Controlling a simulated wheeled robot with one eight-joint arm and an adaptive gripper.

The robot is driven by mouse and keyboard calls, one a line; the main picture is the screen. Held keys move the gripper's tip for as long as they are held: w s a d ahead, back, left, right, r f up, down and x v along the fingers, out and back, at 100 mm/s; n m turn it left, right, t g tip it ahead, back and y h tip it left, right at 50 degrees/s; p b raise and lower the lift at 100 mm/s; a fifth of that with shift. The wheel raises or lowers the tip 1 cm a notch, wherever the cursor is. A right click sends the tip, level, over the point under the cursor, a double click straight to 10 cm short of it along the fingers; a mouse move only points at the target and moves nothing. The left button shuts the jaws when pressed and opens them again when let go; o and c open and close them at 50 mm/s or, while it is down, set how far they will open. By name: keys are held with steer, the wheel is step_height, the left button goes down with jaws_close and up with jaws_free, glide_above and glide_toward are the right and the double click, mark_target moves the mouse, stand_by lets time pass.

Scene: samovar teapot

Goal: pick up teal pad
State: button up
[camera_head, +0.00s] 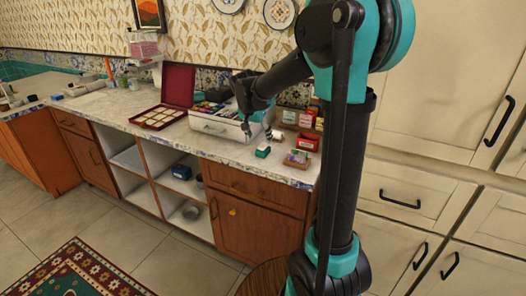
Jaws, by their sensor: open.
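A small teal-green block (263,152), which looks like the teal pad, lies on the countertop near its front edge. My gripper (247,132) hangs above and a little left of it in the picture, pointing down, apart from it. The gripper is open, with nothing visible in it. It is small in the view, and it partly hides the white case behind it.
A white case (213,127) with coloured items stands behind the gripper. A red box (307,141) and a small stack of pads (297,158) lie to the right. An open maroon box (160,118) lies to the left. The counter's front edge is close to the teal block.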

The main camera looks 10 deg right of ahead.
mark_target(263, 145)
steer(key=shift+x, duration=4)
steer(key=shift+s+d, duration=0.15)
steer(key=shift+c, duration=0.3)
steer(key=c, duration=1.2)
steer(key=shift+r, duration=0.1)
step_height(263, 145, up, 20)
steer(key=shift+f, duration=0.1)
